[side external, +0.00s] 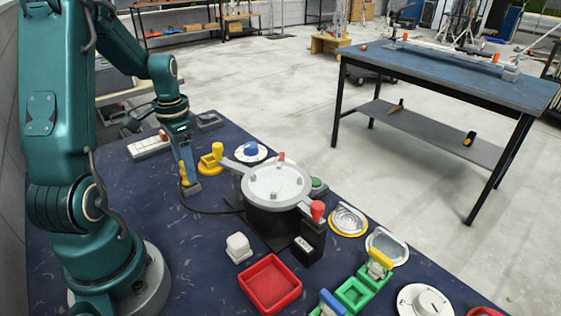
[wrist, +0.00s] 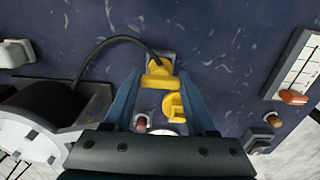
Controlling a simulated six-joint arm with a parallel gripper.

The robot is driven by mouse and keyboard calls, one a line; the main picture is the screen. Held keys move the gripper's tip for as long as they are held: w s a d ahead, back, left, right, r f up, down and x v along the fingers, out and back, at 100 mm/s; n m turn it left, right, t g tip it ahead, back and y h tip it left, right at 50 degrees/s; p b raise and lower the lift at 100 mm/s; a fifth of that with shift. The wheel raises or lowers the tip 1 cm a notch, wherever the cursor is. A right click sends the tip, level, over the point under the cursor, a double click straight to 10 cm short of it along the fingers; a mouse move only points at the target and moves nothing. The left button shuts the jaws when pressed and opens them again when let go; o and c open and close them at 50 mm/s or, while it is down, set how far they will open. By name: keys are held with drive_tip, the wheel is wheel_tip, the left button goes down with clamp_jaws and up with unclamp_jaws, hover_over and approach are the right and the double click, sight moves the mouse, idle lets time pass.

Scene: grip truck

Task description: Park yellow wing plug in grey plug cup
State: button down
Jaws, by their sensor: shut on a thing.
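The yellow wing plug (wrist: 157,80) is between the blue fingers of my gripper (wrist: 160,88) in the wrist view, and they are shut on it. A dark cable runs from the plug to the left. In the side external view, my gripper (side external: 188,172) points down, with yellow of the plug (side external: 184,180) showing low at the fingers. A small grey block (side external: 193,189), which looks like the grey plug cup, is right beneath it. It also shows beside the plug in the wrist view (wrist: 169,59). I cannot tell how deep the plug sits in it.
A yellow fixture (side external: 212,158) stands close to the right of my gripper. A lidded pot (side external: 275,186) stands further right, with the cable running toward it. A white panel with a red switch (side external: 148,146) lies behind left. A red tray (side external: 270,283) is in front.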

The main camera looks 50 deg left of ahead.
drive_tip(key=shift+f, duration=0.2)
unclamp_jaws()
idle(0.3)
drive_tip(key=shift+r, duration=0.1)
drive_tip(key=shift+r, duration=3.65)
